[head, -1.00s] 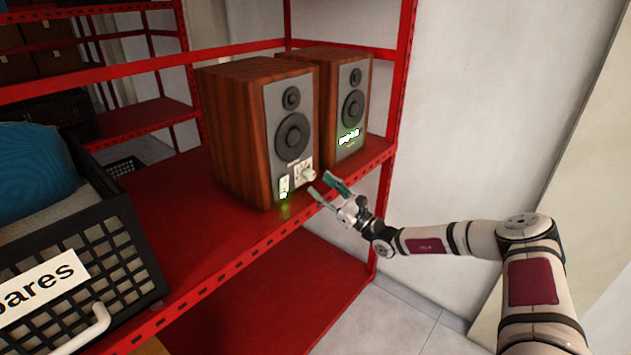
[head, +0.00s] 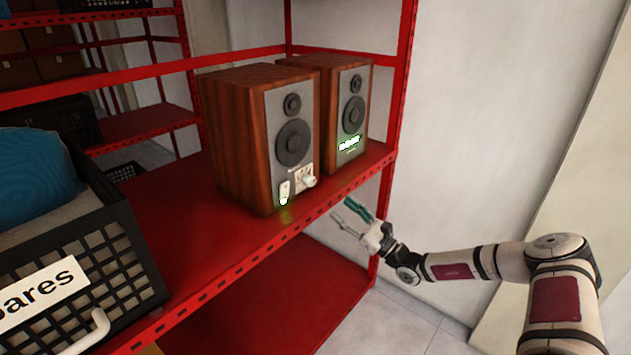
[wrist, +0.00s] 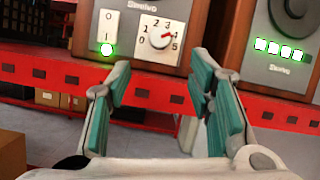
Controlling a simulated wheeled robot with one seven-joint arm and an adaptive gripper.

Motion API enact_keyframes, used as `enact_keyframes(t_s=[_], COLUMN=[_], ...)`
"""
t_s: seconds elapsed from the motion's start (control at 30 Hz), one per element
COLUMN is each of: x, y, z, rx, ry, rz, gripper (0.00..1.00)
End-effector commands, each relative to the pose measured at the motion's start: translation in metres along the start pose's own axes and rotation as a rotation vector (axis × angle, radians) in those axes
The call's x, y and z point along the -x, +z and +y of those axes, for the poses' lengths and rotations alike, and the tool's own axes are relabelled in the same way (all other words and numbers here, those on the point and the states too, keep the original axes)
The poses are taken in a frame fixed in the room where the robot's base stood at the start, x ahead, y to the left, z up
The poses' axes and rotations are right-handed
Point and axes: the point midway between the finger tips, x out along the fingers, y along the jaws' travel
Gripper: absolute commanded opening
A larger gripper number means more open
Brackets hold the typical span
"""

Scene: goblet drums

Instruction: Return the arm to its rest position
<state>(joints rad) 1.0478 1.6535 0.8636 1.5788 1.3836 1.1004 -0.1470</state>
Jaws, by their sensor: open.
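My gripper (head: 341,208) is open and empty, just off the front edge of the red shelf. It is in front of and below the knob (head: 308,181) of the left wooden speaker (head: 240,135), apart from it. In the wrist view my two teal-padded fingers (wrist: 160,78) stand wide apart with nothing between them. Above them the white knob (wrist: 160,38) shows on a dial marked 0 to 5, its red mark near 3 to 4. A rocker switch (wrist: 108,27) is beside it, with a green light lit below.
The right speaker (head: 350,115) has a row of green lights lit. The red shelf (head: 180,230) has a perforated front edge close to my gripper. A black crate (head: 100,255) with a label stands at the left. The floor at the right looks clear.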

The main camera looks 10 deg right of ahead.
Motion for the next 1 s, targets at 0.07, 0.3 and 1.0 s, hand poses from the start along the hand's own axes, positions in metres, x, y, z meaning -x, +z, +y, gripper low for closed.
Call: enact_keyframes(t_s=[0.07,0.3,1.0], x=[-0.002,-0.030,-0.003], y=[0.002,0.034,0.166], z=[0.002,0.052,0.217], rx=[0.004,0.099,0.607], ry=[0.012,0.270,1.330], rz=[0.001,0.036,0.257], gripper=[0.48,0.48,0.48])
